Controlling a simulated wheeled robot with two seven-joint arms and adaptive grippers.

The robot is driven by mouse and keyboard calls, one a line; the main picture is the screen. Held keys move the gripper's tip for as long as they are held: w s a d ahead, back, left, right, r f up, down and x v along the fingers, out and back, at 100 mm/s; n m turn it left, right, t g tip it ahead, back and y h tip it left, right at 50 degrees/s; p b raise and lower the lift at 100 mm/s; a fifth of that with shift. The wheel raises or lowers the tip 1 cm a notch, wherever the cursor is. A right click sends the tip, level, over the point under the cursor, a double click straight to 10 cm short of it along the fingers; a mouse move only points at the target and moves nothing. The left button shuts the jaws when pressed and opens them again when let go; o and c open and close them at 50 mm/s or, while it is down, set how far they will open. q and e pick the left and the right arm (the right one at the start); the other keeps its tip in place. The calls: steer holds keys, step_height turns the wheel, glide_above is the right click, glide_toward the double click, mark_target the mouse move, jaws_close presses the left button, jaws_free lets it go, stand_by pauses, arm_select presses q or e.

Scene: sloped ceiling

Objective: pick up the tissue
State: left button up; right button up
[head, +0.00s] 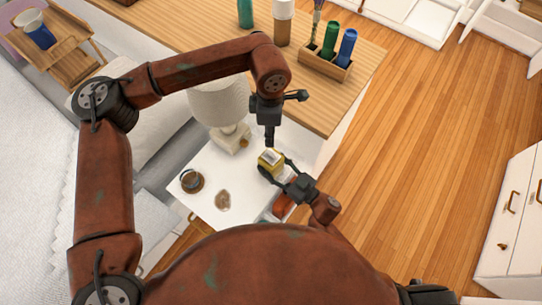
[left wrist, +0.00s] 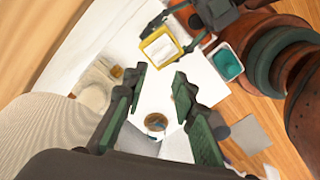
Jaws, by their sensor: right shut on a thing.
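The tissue is a yellow box with a white top (head: 271,158), at the right side of the white side table (head: 240,202). It also shows in the left wrist view (left wrist: 160,50). My right gripper (head: 276,169) is shut on it, one finger on each side. Whether the box touches the table is hard to tell. My left gripper (head: 269,141) points down just above and behind the box. In the left wrist view its two green-padded fingers (left wrist: 160,76) are apart with nothing between them.
A lamp (head: 218,100) stands behind the box on the left. A dark cup (head: 192,180) and a small brown object (head: 222,201) sit on the side table. A teal-lined container (left wrist: 227,62) is near the box. A wooden counter with bottles (head: 330,40) lies behind; floor at right is clear.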

arm_select(q)
steer(key=r+m, duration=0.1)
steer(key=m, duration=0.6)
glide_above(269, 150)
step_height(269, 150, down, 6)
steer(key=shift+w+a+f, duration=0.1)
steer(key=shift+w+f, duration=0.05)
steer(key=shift+f, duration=2.8)
jaws_close()
